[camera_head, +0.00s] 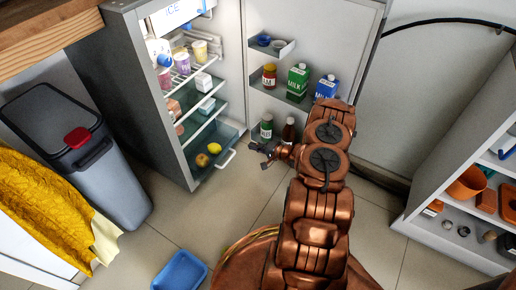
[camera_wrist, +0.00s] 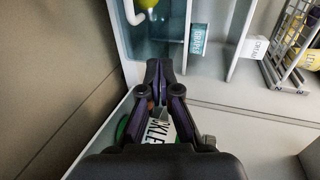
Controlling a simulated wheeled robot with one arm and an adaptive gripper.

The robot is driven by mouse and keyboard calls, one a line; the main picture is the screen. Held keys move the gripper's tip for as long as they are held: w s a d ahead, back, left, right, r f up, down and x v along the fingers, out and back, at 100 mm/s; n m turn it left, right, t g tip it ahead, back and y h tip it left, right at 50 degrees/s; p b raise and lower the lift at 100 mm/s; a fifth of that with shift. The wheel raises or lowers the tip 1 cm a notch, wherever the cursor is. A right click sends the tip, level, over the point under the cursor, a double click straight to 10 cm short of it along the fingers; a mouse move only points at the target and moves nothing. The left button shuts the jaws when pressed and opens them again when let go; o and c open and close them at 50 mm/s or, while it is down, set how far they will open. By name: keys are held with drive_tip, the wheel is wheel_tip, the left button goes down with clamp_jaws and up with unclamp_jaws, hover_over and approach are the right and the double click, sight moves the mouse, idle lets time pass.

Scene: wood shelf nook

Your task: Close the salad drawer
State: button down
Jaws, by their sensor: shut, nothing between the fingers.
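The salad drawer (camera_head: 213,169) is the blue-green clear bin at the bottom of the open fridge, with a white bar handle (camera_head: 227,159) on its front. It looks pulled out at least partly; how far is hard to tell. Two yellowish fruits (camera_head: 202,160) lie in it. My gripper (camera_head: 262,149) is shut and empty, just right of the drawer's front and apart from the handle in the head view. In the wrist view my gripper (camera_wrist: 158,72) has its fingertips together below the drawer (camera_wrist: 165,28), whose handle (camera_wrist: 134,12) shows at the top left.
The open fridge door (camera_head: 318,50) stands to the right, with milk cartons (camera_head: 298,82), jars and bottles on its racks near my arm. A grey bin (camera_head: 80,150) stands left. A blue tray (camera_head: 180,271) lies on the floor. Tiles before the drawer are clear.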

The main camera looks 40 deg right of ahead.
sight(232, 140)
drive_tip(key=b+x, duration=0.1)
drive_tip(key=x, duration=0.2)
drive_tip(key=b+x, duration=0.1)
drive_tip(key=x, duration=0.1)
drive_tip(key=b+x, duration=0.1)
drive_tip(key=x, duration=0.2)
drive_tip(key=shift+w+a+r, duration=0.1)
drive_tip(key=shift+w+r, duration=0.15)
drive_tip(key=shift+w, duration=0.15)
drive_tip(key=shift+w+a+r, duration=0.1)
drive_tip(key=shift+w, duration=0.2)
